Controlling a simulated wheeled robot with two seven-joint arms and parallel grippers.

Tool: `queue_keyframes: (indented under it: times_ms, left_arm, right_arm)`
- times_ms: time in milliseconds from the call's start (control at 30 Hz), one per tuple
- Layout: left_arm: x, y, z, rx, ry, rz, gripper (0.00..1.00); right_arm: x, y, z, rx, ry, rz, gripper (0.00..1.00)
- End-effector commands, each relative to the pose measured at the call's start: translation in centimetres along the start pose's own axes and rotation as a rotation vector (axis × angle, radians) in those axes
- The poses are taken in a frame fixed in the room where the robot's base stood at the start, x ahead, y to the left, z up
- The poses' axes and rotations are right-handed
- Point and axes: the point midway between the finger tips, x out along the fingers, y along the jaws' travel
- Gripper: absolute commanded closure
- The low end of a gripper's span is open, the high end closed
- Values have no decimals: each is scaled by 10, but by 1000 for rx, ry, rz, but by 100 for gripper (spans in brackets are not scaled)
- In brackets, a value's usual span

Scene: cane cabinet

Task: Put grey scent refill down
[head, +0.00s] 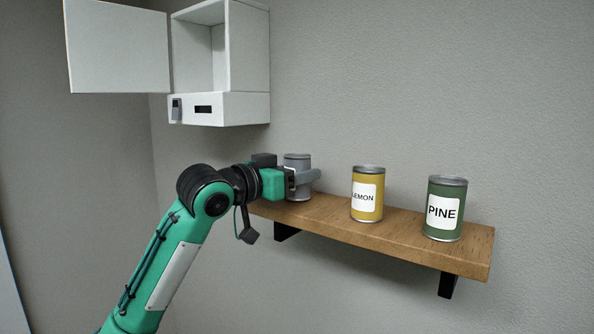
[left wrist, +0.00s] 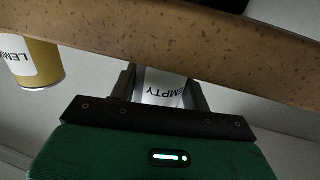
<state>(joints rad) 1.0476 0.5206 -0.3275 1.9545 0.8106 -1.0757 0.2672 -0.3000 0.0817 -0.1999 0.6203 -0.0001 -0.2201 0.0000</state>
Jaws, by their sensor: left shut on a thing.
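The grey scent refill (head: 298,162) is a grey can at the left end of the wooden shelf. My left gripper (head: 304,178) is shut around it from the left. In the left wrist view the refill (left wrist: 163,86) sits between the two fingers (left wrist: 165,92), and its white label reads EMPTY. The can appears upright at the shelf; I cannot tell whether its base touches the board. My right gripper is not in view.
The wooden shelf (head: 400,236) also carries a yellow LEMON can (head: 378,205) and a green PINE can (head: 455,228) to the right. A white wall cabinet (head: 248,60) with its door (head: 118,45) open hangs above left, empty inside.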

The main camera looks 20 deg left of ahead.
Motion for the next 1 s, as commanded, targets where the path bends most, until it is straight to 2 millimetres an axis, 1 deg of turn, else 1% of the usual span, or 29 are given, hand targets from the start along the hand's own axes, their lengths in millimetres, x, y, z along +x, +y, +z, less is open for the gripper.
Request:
queue_keyframes:
  times_ms: [233,367,400,467,500,767,867,900,1000]
  left_arm:
    - [0,0,0,1,1,0,76]
    - [0,0,4,1,1,0,76]
    - [0,0,5,1,0,0,51]
    - [0,0,4,1,0,0,39]
    - [0,0,4,1,0,0,31]
    - [0,0,3,1,1,0,31]
    - [0,0,-2,1,2,0,31]
    - [-4,0,1,2,2,-1,31]
    - [-20,-1,3,4,3,-2,31]
  right_arm:
    - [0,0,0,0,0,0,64]
    - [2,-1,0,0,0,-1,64]
    - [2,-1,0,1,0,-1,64]
    - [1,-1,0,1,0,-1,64]
    - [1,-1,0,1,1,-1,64]
    - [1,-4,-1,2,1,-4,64]
    - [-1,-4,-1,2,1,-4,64]
    - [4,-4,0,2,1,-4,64]
    - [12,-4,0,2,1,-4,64]
